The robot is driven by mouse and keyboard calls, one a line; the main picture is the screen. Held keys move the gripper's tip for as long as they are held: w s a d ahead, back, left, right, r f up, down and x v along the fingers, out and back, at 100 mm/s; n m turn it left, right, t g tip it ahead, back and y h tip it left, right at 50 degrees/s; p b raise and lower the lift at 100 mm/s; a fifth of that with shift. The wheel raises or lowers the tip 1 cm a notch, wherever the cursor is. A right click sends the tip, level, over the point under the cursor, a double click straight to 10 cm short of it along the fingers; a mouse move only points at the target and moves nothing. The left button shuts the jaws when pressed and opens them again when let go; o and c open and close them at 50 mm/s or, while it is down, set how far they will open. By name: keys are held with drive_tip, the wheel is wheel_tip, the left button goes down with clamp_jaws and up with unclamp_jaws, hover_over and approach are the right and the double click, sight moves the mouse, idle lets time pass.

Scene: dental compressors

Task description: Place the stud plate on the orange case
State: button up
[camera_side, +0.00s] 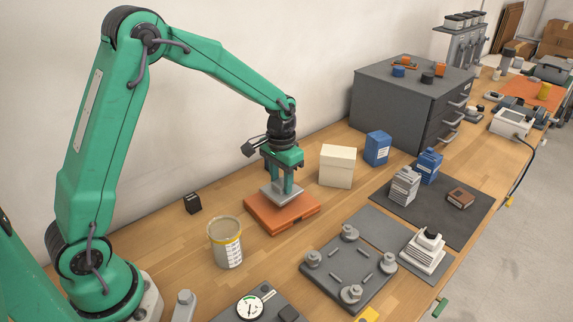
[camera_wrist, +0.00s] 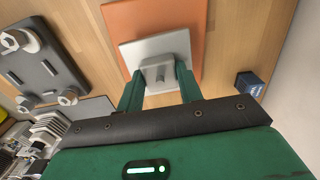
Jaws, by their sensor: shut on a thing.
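The stud plate is a light grey square plate (camera_side: 272,193) with a raised block in its middle; it also shows in the wrist view (camera_wrist: 134,52). My gripper (camera_side: 281,185) is shut on that raised block, with one green finger on each side of it in the wrist view (camera_wrist: 158,72). The orange case (camera_side: 284,219) lies flat on the wooden bench directly under the plate, and its far part shows beyond the plate in the wrist view (camera_wrist: 150,20). The plate looks level and within the case's outline. I cannot tell whether it touches the case or hangs just above.
A cream box (camera_side: 337,167) and blue box (camera_side: 377,148) stand behind right of the case. An open tin (camera_side: 226,245) stands front left, a small black block (camera_side: 193,203) left. A dark plate with several knobs (camera_side: 335,268) lies front right. Bare wood surrounds the case.

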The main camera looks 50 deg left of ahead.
sight(281, 182)
drive_tip(key=shift+f, duration=1.35)
drive_tip(key=shift+f, duration=0.1)
drive_tip(key=o, duration=1.2)
drive_tip(key=shift+f, duration=0.1)
wheel_tip(281, 182, up, 12)
drive_tip(key=shift+f, duration=0.2)
drive_tip(key=shift+r, duration=0.4)
